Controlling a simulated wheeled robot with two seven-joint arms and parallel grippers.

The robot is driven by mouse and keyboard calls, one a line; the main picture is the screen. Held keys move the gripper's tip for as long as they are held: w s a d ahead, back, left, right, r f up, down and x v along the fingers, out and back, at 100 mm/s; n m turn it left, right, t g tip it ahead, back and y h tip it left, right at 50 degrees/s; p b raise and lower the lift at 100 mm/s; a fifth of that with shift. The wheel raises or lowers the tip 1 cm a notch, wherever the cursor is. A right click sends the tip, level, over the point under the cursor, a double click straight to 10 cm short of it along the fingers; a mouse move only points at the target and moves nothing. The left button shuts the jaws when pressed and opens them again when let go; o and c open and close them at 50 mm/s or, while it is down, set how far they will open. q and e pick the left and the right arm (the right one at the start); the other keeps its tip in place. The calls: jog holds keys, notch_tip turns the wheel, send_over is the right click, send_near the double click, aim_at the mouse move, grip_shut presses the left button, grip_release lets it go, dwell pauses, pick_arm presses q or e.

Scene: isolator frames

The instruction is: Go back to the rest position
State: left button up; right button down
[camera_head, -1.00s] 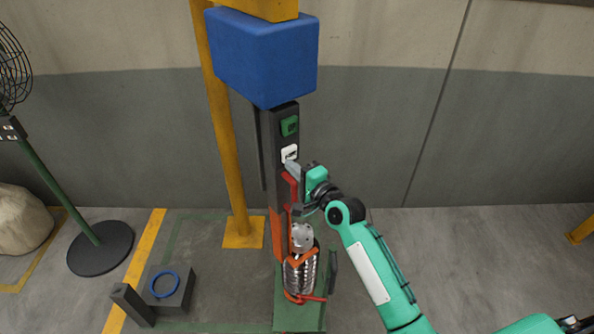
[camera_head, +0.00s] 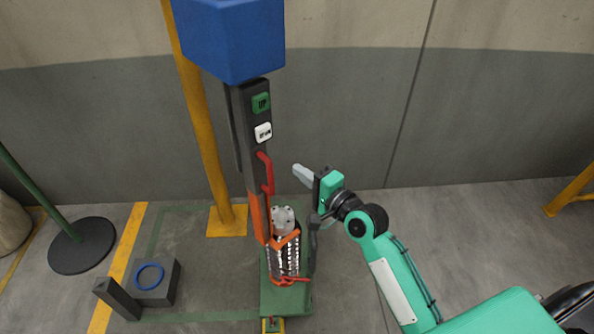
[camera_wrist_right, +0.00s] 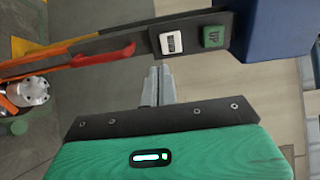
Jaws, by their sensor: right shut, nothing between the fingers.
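My right gripper (camera_head: 304,174) is shut and empty, to the right of the dark column and apart from it. Its closed fingers (camera_wrist_right: 158,88) also show in the right wrist view, below the column's buttons. The column carries a green UP button (camera_head: 261,103) with a white button (camera_head: 263,132) under it; both show in the right wrist view, the green one (camera_wrist_right: 213,36) to the right of the white one (camera_wrist_right: 171,42). A red handle (camera_head: 267,175) is on the column below them. My left gripper is not in view.
A blue block (camera_head: 230,38) tops the column. A silver ribbed cylinder (camera_head: 285,258) stands on the green base (camera_head: 285,297), with orange clamps around it. A yellow post (camera_head: 203,140) rises behind. A dark block with a blue ring (camera_head: 149,275) sits left. Floor at right is mostly clear.

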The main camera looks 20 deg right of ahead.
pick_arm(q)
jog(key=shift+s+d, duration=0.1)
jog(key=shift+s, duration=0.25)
